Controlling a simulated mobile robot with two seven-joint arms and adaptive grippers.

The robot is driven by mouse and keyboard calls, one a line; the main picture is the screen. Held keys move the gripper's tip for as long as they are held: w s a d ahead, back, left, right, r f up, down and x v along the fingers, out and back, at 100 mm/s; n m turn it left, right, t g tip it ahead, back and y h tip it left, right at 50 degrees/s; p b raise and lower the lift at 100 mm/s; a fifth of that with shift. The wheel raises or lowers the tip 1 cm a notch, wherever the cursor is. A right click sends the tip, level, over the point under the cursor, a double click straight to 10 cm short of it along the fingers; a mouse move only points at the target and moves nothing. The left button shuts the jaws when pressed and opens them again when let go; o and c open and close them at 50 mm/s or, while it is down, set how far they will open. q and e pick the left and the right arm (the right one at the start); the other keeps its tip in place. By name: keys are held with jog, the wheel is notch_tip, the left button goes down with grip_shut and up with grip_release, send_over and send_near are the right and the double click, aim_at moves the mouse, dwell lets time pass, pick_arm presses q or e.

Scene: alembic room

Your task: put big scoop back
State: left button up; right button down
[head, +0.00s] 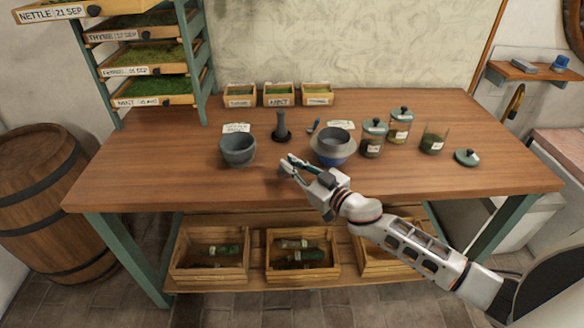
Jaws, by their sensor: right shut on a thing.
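My right gripper (286,166) reaches in from the right over the front middle of the table. It is shut on a thin, dark teal thing (298,161), which seems to be the big scoop; the fingers hide much of it. It is held between the grey bowl and the blue-based bowl. My left gripper is not in view.
On the wooden table (190,180) stand a grey bowl (237,150), a dark upright stand (281,128), a blue-based bowl (334,146) and lidded jars (373,138). Small herb boxes (278,94) line the back. A drawer rack (150,85) stands left. The front-left tabletop is clear.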

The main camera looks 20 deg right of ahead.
dwell(0.3)
jog(key=shift+f, duration=0.2)
jog(key=c, duration=2.1)
grip_release()
jog(key=shift+r, duration=0.15)
jog(key=shift+r, duration=0.2)
jog(key=v, duration=1.2)
jog(key=s+a+f+g+h, duration=0.2)
jog(key=s+a+f+g, duration=0.1)
jog(key=s+f, duration=0.7)
jog(key=s+a+f+m+g+h, duration=0.1)
jog(key=s+a+f+g+h, duration=0.1)
jog(key=s+f, duration=0.8)
notch_tip(320, 180, down, 5)
jog(key=shift+s+a+r+m+g+b, duration=0.15)
jog(key=shift+a+m+g+b, duration=0.2)
jog(key=shift+a, duration=0.35)
